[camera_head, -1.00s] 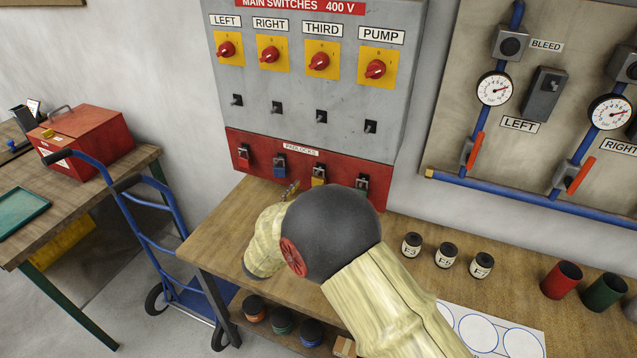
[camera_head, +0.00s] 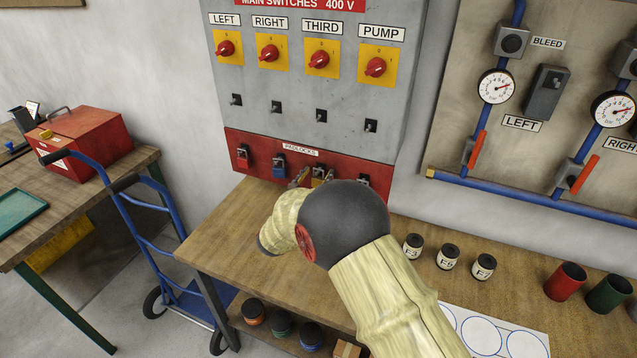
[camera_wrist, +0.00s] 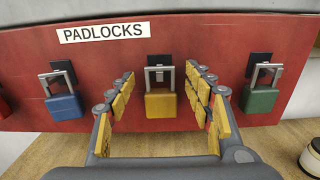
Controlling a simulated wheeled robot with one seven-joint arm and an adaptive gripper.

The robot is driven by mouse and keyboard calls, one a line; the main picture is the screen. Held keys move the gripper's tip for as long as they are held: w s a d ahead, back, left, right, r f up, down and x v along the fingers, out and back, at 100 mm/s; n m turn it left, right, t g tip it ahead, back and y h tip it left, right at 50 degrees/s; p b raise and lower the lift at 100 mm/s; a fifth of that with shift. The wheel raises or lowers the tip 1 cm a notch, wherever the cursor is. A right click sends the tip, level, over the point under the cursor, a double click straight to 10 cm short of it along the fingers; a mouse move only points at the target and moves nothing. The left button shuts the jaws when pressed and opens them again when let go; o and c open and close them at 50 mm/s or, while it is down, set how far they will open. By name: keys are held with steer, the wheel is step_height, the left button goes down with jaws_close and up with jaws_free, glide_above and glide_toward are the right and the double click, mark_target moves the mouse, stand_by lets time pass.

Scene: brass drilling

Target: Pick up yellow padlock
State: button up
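The yellow padlock (camera_wrist: 161,105) hangs by its shackle from a dark hook on the red padlock board, in the middle of the wrist view. In the head view the yellow padlock (camera_head: 317,182) is partly hidden by my gripper (camera_head: 308,182). In the wrist view my gripper (camera_wrist: 160,95) is open, with one finger to the left and one to the right of the yellow padlock. Gaps show between the fingers and the padlock on both sides.
A blue padlock (camera_wrist: 64,106) hangs to the left and a green padlock (camera_wrist: 259,100) to the right, both outside my fingers. A red padlock (camera_head: 243,157) hangs farther left. The wooden bench (camera_head: 226,229) lies below, with several dark jars (camera_head: 447,255) at right.

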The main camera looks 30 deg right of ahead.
steer(key=c, duration=1.2)
jaws_close()
steer(key=shift+r, duration=0.15)
